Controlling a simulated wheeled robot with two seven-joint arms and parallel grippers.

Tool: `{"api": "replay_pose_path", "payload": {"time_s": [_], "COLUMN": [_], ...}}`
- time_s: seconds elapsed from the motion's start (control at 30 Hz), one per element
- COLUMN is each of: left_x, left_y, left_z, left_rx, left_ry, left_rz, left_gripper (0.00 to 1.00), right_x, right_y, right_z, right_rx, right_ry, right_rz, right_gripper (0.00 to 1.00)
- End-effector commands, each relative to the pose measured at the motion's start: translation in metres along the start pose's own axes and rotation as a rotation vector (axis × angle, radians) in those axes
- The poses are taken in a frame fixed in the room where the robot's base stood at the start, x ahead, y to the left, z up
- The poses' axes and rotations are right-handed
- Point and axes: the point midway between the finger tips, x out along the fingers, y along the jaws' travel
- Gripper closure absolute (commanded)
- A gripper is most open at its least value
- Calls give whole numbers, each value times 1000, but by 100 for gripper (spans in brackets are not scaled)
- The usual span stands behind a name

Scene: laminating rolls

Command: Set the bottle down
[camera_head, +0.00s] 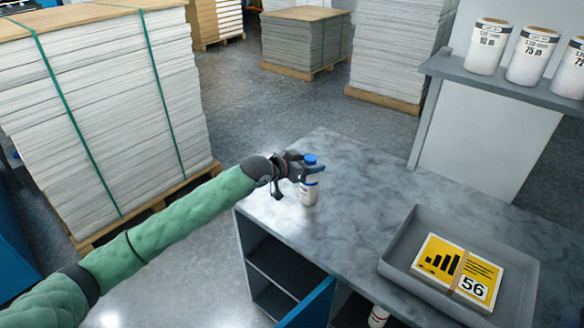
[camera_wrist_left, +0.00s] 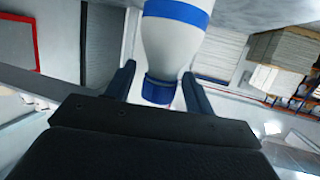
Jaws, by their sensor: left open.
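The bottle (camera_head: 309,190) is white with a blue cap and a blue band. In the head view it stands upright on the grey marbled counter (camera_head: 350,170), near its left edge. My left gripper (camera_head: 298,172) is at the bottle's upper part, coming from the left. In the left wrist view the bottle (camera_wrist_left: 172,45) sits between the two spread fingers of my left gripper (camera_wrist_left: 158,90). The fingers stand apart from the neck and cap, with gaps on both sides. The gripper hides part of the bottle in the head view. My right gripper is not in view.
A grey tray (camera_head: 400,262) with yellow-and-white printed packs (camera_head: 455,272) is on the counter at right. A shelf (camera_head: 450,72) with several white rolls is behind. A blue cabinet door (camera_head: 308,305) hangs open below. The middle of the counter is clear.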

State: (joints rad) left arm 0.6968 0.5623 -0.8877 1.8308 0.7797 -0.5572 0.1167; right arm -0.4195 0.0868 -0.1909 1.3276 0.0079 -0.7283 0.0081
Motion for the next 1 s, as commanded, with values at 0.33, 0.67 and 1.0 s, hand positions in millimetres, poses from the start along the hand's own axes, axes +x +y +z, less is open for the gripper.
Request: {"api": "replay_pose_path", "payload": {"time_s": [0.33,0.67,1.0], "left_x": [-64,-96,-98], "left_y": [-1,0,0], "left_z": [4,1,0], "left_rx": [1,0,-1], "left_ry": [-2,-1,-1], "left_rz": [-1,0,0], "left_gripper": [46,46,46], "right_x": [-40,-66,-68], "right_y": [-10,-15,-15], "right_z": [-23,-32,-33], "right_rx": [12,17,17], "right_ry": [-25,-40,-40], "right_rz": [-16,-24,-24], "right_gripper": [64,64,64]}}
